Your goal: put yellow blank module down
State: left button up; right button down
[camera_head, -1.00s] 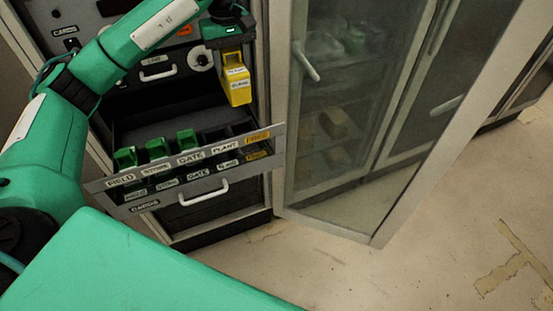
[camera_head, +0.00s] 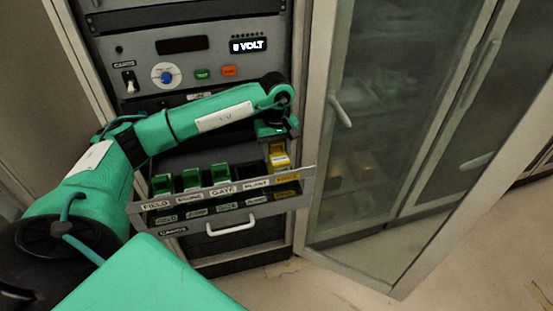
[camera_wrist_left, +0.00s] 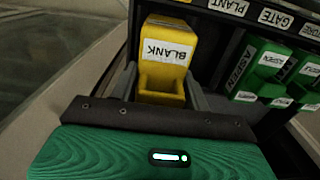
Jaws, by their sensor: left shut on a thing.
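The yellow blank module (camera_wrist_left: 165,52) fills the middle of the left wrist view, its white label reading BLANK. It also shows in the head view (camera_head: 279,160), at the right end of the open drawer (camera_head: 222,202). My left gripper (camera_wrist_left: 162,90) is shut on it, one finger on each side. In the head view the gripper (camera_head: 272,130) is above the module. The module is at the drawer's yellow-labelled slot; whether its base touches the drawer floor is hidden. My right gripper is not in view.
A rack panel (camera_head: 180,60) with a blue knob and a VOLT display rises behind. A glass-door cabinet (camera_head: 400,120) stands close on the right.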

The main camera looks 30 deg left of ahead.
pick_arm(q)
notch_tip(320, 180, down, 4)
jog(key=shift+f+p, duration=0.2)
jog(key=shift+p, duration=0.5)
jog(key=shift+f, duration=0.35)
jog(key=shift+f, duration=0.1)
jog(key=shift+f+b, duration=0.1)
jog(key=shift+b, duration=0.2)
jog(key=o, duration=1)
jog(key=shift+o, duration=0.2)
